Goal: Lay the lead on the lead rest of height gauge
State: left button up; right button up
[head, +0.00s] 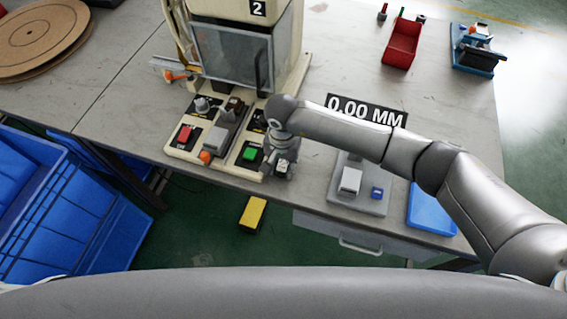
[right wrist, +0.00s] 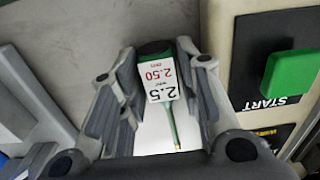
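My right gripper (head: 283,170) hangs near the table's front edge, between the machine and the height gauge. In the right wrist view its fingers (right wrist: 166,75) are closed around the lead, which has a black end, a thin green length and a white tag (right wrist: 162,88) reading 2.5 and 2.50. The height gauge (head: 345,199) is a grey plate with a pale block (head: 350,181) and a small blue part (head: 377,192), to the right of the gripper. I cannot tell which part is the lead rest. My left gripper is out of view.
The machine's panel, with a green START button (head: 250,154) and a red button (head: 186,134), stands close left of the gripper. A 0.00 MM display (head: 345,108) stands behind the gauge, partly covered by my arm. A blue tray (head: 432,212) lies right of the gauge.

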jog(key=c, duration=0.6)
jog(key=shift+o, duration=0.2)
jog(key=shift+r, duration=0.1)
